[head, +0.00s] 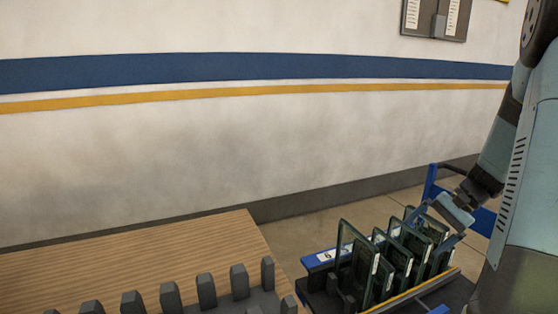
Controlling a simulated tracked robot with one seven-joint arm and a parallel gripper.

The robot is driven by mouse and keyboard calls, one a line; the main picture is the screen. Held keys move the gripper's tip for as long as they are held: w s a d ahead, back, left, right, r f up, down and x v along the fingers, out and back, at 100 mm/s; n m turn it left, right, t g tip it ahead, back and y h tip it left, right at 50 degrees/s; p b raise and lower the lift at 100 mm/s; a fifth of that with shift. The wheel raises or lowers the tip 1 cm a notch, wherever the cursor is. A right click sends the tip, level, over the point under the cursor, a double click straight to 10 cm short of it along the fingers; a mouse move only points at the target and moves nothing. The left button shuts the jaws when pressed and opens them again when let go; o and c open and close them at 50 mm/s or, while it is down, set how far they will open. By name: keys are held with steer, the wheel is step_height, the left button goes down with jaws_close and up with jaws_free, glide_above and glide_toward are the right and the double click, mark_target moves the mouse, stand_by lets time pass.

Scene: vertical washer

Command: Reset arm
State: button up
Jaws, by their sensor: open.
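My gripper (436,226) is at the lower right of the head view, at the end of my arm, which comes down from the right edge. It is open, with its fingers spread and pointing down and left. It is above or beside the right part of a rack of dark green boards (362,262). The boards stand upright in a row. I cannot tell whether the fingers touch a board. No board is clearly held.
The boards stand in a dark rack with a blue label strip (328,256) and a yellow front edge. A wooden table (130,262) with a row of dark grey pegs (206,290) is at the lower left. A striped wall (230,150) stands behind. A blue frame (484,221) is at right.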

steer(key=s+a+r+n+t+h, duration=0.5)
steer(key=s+a+r+n+h, duration=0.2)
steer(key=s+a+r, duration=0.8)
steer(key=shift+s+r+n+h, duration=0.4)
steer(key=shift+s+r, duration=0.25)
steer(key=shift+s, duration=0.3)
